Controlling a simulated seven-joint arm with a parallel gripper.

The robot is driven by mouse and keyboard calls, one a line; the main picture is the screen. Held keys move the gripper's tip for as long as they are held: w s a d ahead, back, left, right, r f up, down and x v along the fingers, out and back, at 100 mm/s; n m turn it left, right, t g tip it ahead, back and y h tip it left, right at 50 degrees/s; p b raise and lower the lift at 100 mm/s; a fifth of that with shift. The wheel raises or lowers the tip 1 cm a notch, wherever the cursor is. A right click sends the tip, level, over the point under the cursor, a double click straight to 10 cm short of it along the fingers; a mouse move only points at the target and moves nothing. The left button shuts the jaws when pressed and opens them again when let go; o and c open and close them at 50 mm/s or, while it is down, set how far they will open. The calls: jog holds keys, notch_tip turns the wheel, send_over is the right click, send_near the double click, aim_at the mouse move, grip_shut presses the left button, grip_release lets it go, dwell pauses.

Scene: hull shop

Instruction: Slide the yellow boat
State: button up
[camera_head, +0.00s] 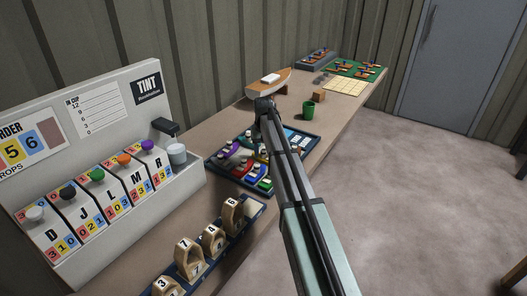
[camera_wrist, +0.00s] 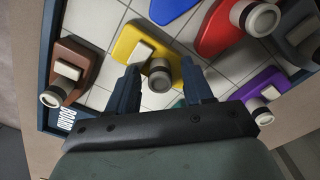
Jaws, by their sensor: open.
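The yellow boat (camera_wrist: 128,42) lies on a light tiled board (camera_wrist: 98,22) with a dark blue rim. It has a pale block and a grey round funnel on top. In the wrist view, my gripper (camera_wrist: 161,80) is open, with one finger on each side of the funnel end. I cannot tell whether the fingers touch it. In the head view my gripper (camera_head: 264,112) hangs over the board, and I cannot make out the yellow boat there.
In the wrist view a brown boat (camera_wrist: 72,60) lies left, blue (camera_wrist: 172,8) and red (camera_wrist: 217,35) boats above, and a purple boat (camera_wrist: 258,88) right. A teal boat is mostly hidden.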

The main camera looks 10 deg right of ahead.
jog(key=shift+c, duration=0.2)
grip_shut()
jog(key=shift+s+d, duration=0.1)
jog(key=s+d, duration=0.4)
jog(key=shift+s+d, duration=0.3)
jog(key=shift+o, duration=0.2)
grip_release()
jog(key=shift+r, duration=0.15)
notch_tip(320, 180, up, 14)
jog(key=shift+f, duration=0.2)
dwell(0.5)
